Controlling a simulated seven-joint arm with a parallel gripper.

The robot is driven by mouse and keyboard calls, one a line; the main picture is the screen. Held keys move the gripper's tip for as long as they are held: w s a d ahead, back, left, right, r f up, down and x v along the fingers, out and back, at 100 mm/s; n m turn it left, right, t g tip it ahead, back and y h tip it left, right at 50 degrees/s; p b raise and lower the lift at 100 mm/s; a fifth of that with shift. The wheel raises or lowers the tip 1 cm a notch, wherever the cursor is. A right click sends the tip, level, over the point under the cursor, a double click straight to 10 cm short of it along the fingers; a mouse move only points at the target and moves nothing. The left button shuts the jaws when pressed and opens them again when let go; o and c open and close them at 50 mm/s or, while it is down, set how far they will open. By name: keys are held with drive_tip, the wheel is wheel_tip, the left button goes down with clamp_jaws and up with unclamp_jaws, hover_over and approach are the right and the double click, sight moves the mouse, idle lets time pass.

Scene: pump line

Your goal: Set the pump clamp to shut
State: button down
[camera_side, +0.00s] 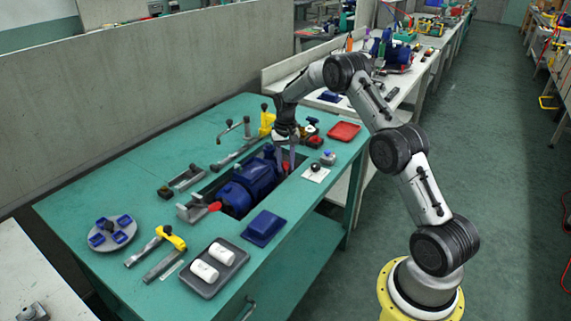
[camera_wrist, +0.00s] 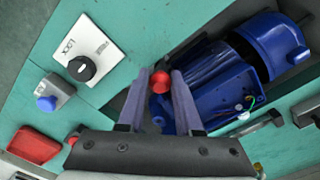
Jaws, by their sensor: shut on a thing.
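The blue pump (camera_side: 250,183) lies in a slot in the green bench, and it fills the right of the wrist view (camera_wrist: 215,85). My gripper (camera_side: 287,160) reaches down at the pump's right end. In the wrist view my gripper (camera_wrist: 160,92) has its two fingers on either side of a red knob (camera_wrist: 160,79) and is shut on it. This knob also shows low at the fingertips in the side view (camera_side: 286,167). The clamp lever under the knob is mostly hidden, so I cannot tell its angle. Another red grip (camera_side: 215,206) is at the pump's left end.
A white plate marked LOCK with a black dial (camera_wrist: 82,68) is beside the pump. A button box (camera_side: 327,158) and red tray (camera_side: 344,132) stand right of it. A blue tray (camera_side: 264,227) and a grey tray (camera_side: 214,268) with white parts are in front.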

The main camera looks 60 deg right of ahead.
drive_tip(key=shift+w+r, duration=0.1)
drive_tip(key=shift+w, duration=1.8)
drive_tip(key=c, duration=0.6)
unclamp_jaws()
wheel_tip(320, 180, up, 14)
drive_tip(key=shift+f, duration=0.1)
